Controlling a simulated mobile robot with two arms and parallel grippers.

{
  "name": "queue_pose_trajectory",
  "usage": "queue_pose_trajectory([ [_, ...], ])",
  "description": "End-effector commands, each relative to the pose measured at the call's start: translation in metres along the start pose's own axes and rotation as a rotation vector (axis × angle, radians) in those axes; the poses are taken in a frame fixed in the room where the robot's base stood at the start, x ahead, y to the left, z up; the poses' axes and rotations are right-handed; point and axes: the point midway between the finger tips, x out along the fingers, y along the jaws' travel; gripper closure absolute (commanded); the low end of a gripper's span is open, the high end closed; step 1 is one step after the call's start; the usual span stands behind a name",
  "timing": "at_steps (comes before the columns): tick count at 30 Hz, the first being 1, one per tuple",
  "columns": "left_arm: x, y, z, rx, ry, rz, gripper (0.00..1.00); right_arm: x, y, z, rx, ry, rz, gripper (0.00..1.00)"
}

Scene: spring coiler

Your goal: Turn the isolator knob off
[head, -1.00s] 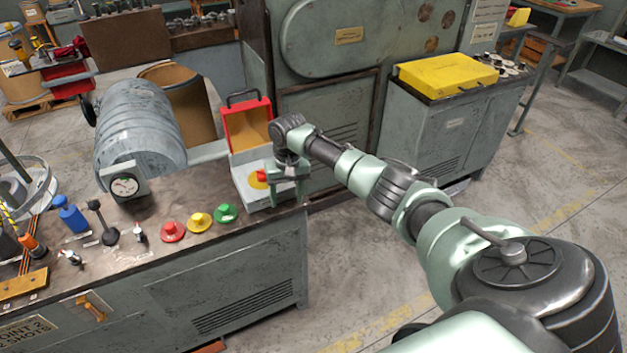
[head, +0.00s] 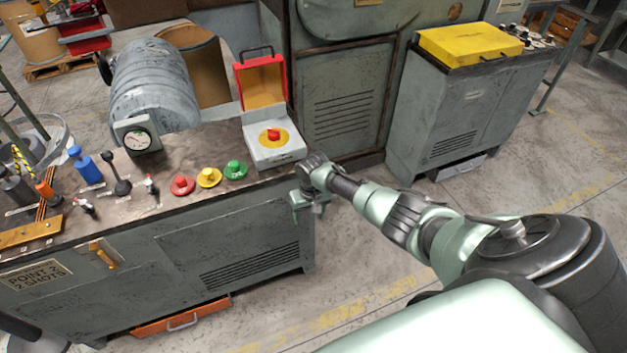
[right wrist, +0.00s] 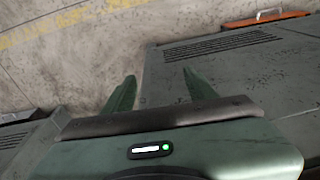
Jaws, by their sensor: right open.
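The isolator is a grey box (head: 274,155) with a raised red lid (head: 262,84) at the right end of the bench top. Its red knob (head: 273,134) sits on a yellow disc and is in plain sight in the head view. The knob's exact angle is too small to read. My right gripper (head: 309,208) is below and to the right of the box, off the bench's right end, apart from the knob. In the right wrist view its two green fingers (right wrist: 158,85) are spread with nothing between them. My left gripper is not in view.
Green (head: 236,170), yellow (head: 208,177) and red (head: 182,186) buttons line the bench's front edge. A grey cabinet with a yellow case (head: 468,45) stands right. The floor between is clear.

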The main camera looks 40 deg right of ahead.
Motion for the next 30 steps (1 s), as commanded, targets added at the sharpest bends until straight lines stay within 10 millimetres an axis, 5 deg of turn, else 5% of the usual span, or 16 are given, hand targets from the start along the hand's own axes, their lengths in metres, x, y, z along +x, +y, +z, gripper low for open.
queue_pose_trajectory([
  [10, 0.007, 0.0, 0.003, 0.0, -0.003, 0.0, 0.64, 0.043, 0.002, 0.03, -0.034, 0.009, 0.009, 0.43],
  [30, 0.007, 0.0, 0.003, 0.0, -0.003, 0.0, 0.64, 0.049, 0.003, 0.035, -0.04, 0.011, 0.011, 0.43],
])
